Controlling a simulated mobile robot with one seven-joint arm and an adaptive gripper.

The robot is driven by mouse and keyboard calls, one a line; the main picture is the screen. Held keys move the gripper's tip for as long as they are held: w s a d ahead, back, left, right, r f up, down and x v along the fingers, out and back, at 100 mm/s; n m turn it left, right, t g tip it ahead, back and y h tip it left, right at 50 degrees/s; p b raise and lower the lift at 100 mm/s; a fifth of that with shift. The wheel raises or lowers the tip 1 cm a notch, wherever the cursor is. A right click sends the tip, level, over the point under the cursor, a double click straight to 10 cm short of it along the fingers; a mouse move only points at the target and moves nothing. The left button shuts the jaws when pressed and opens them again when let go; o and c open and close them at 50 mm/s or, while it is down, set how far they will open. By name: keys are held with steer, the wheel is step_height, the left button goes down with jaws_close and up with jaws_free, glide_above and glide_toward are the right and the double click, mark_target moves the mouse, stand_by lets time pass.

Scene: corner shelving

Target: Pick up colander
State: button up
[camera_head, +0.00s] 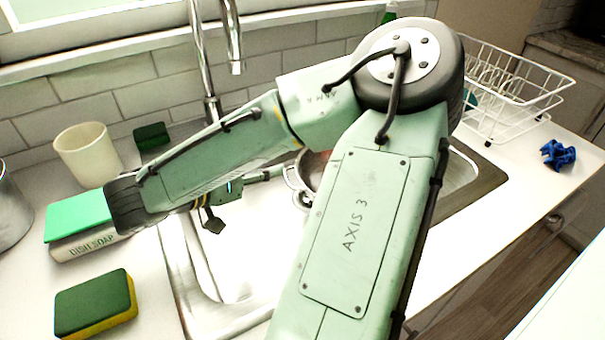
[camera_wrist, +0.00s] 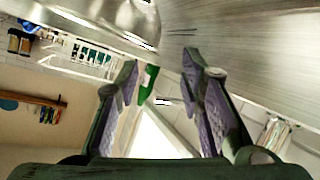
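A shiny metal vessel with a wire-like handle (camera_head: 301,188), which looks like the colander, sits in the sink in the head view. My arm hides most of it, and something reddish shows at it. My gripper (camera_head: 243,197) is over the left part of the sink, to the left of the handle and apart from it in the picture. In the wrist view my gripper (camera_wrist: 162,64) has its two fingers spread, with nothing between them. Shiny metal (camera_wrist: 125,14) shows at the top of that view; I cannot tell whether it is the colander.
The faucet (camera_head: 207,60) rises behind the sink (camera_head: 205,312). A white cup (camera_head: 88,153), a dish soap box (camera_head: 85,243) and a sponge (camera_head: 96,304) stand on the left. A white wire rack (camera_head: 510,90) and a blue object (camera_head: 558,155) are on the right.

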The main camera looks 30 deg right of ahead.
mark_target(303, 164)
steer(key=shift+h, duration=0.3)
steer(key=x, duration=0.2)
steer(key=s+x, duration=0.1)
steer(key=x, duration=0.2)
steer(key=shift+d+r+p, duration=0.15)
steer(key=shift+d+p, duration=0.1)
steer(key=shift+p, duration=0.05)
steer(key=x, duration=0.5)
steer(key=shift+w+d+f, duration=0.2)
steer(key=shift+d+f, duration=0.1)
steer(key=shift+d, duration=0.2)
jaws_close()
